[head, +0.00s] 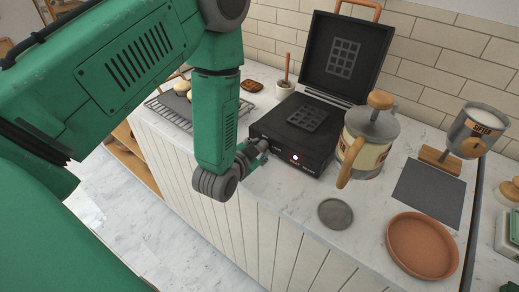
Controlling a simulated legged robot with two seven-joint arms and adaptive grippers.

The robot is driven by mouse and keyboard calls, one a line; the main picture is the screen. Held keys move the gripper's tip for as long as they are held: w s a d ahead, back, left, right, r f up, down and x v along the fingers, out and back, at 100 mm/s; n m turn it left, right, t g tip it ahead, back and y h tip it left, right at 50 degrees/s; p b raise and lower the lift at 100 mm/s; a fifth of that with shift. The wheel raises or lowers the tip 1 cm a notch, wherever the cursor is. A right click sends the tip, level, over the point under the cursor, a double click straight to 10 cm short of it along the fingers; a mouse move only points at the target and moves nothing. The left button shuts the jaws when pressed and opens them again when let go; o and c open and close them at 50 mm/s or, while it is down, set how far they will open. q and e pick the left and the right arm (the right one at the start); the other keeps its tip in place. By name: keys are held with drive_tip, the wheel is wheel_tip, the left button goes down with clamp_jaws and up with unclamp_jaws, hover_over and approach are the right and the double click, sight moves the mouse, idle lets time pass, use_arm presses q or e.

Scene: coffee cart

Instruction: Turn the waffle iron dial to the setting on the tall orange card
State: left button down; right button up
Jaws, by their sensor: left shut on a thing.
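My left gripper (261,148) is at the left part of the iron's front face. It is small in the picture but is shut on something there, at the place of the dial. The dial itself is hidden by the fingers, so its setting cannot be read. I cannot make out a tall orange card in this view. My right gripper is not in view.
A glass press pot (368,140) with a wooden handle stands right of the iron. A grey disc (335,213), a terracotta dish (423,246), a dark mat (428,192) and a sifter (478,128) are farther right. A wire rack (160,107) is left.

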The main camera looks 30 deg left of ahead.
use_arm(q)
drive_tip(key=m+y+b, duration=0.1)
drive_tip(key=m, duration=0.1)
drive_tip(key=shift+d+f+m+t+y, duration=0.1)
drive_tip(key=shift+m+t+y, duration=0.2)
drive_tip(key=shift+m+y, duration=0.1)
drive_tip(key=m+t+y+b, duration=0.1)
drive_tip(key=m+b, duration=0.1)
drive_tip(key=m, duration=0.1)
drive_tip(key=shift+y+b, duration=0.4)
drive_tip(key=shift+s+f+m, duration=0.1)
drive_tip(key=shift+m, duration=0.2)
drive_tip(key=c, duration=1.5)
unclamp_jaws()
drive_tip(key=shift+c, duration=0.2)
drive_tip(key=shift+d, duration=0.1)
drive_tip(key=shift+s, duration=0.3)
drive_tip(key=v, duration=1.1)
drive_tip(key=shift+s+d, duration=0.1)
drive_tip(key=shift+d, duration=0.1)
